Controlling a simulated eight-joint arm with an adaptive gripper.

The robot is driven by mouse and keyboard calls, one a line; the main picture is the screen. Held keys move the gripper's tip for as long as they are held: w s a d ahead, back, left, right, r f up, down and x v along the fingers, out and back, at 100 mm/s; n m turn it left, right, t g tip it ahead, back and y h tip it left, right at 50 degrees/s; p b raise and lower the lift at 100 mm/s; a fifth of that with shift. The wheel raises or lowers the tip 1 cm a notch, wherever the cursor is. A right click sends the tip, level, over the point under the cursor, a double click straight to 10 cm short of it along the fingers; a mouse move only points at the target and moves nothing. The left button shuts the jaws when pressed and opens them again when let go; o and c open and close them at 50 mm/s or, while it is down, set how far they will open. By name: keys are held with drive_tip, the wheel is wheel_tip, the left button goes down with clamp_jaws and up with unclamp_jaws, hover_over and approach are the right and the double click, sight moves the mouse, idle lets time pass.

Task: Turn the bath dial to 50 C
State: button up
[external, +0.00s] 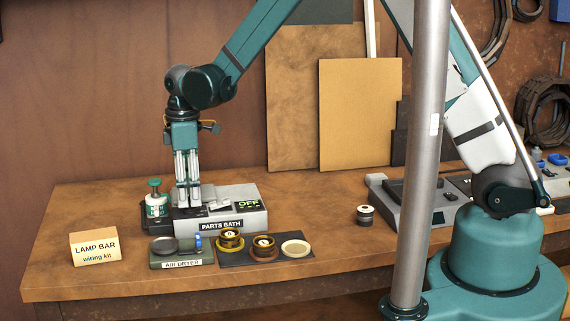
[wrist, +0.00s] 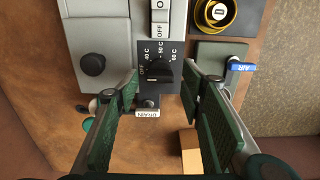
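The parts bath (external: 250,220) is a light grey box on the bench, and its display reads OFF. In the wrist view its black dial (wrist: 161,72) sits on a dark plate marked OFF, 40 C, 50 C and 60 C. The dial's exact pointing is hard to tell. My gripper (wrist: 160,78) is open, with one green-padded finger on each side of the dial and nothing between that I can see held. In the external view my gripper (external: 188,203) points straight down over the bath's left part and hides the dial.
The air dryer (external: 180,250) and a dark mat (external: 283,244) with rings lie in front. A white OFF rocker (wrist: 161,22) and a DRAIN tag (wrist: 147,112) flank the dial. A lamp bar box (external: 95,248) stands left.

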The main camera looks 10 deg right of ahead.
drive_tip(key=shift+f, duration=0.35)
drive_tip(key=c, duration=0.9)
